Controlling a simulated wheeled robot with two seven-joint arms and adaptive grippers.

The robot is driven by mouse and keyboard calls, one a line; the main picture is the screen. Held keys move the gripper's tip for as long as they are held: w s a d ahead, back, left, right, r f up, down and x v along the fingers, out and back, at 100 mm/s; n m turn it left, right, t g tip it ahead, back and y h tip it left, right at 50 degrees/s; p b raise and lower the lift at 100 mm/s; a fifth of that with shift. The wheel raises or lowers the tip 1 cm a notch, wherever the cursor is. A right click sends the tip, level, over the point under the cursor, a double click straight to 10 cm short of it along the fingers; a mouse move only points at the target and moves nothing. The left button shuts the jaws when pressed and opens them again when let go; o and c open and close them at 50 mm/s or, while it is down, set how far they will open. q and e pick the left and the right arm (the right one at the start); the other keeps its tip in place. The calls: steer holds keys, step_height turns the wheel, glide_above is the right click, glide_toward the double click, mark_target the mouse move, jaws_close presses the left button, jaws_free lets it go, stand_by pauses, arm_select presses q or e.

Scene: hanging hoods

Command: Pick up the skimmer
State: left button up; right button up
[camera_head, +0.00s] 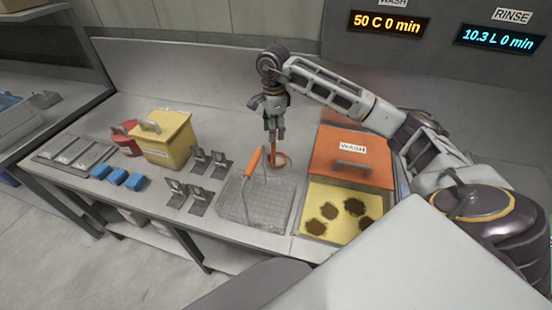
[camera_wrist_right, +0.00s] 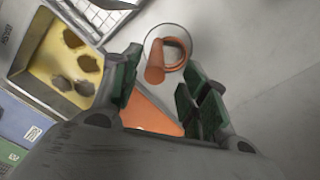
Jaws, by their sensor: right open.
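The skimmer (camera_head: 279,162), with an orange handle and ring, stands on the counter between the wire basket and the orange WASH lid. In the wrist view the skimmer (camera_wrist_right: 176,45) shows as an orange loop and stub over a round, pale, see-through disc. My right gripper (camera_head: 273,133) points down just above it in the head view. In the wrist view my right gripper (camera_wrist_right: 160,88) has its two dark green fingers spread apart, with nothing seen held between them. The skimmer lies just beyond the fingertips. I cannot tell whether they touch it. My left gripper is not in view.
The wire basket (camera_head: 232,203) with an orange handle stands close by on the left. The orange lid (camera_head: 330,157) and the yellow basin (camera_head: 318,197) with brown stains are at right. A yellow box (camera_head: 172,143), red container (camera_head: 126,138) and blue blocks (camera_head: 117,175) stand farther left.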

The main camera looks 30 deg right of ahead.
mark_target(274, 145)
steer(key=shift+f, duration=0.7)
steer(key=shift+f, duration=0.1)
steer(key=shift+s+a+f+p, duration=0.15)
steer(key=shift+f+p, duration=0.15)
steer(key=shift+f, duration=0.4)
steer(key=shift+s+a+f+p, duration=0.15)
steer(key=shift+f+p, duration=0.15)
steer(key=shift+f, duration=1.5)
jaws_close()
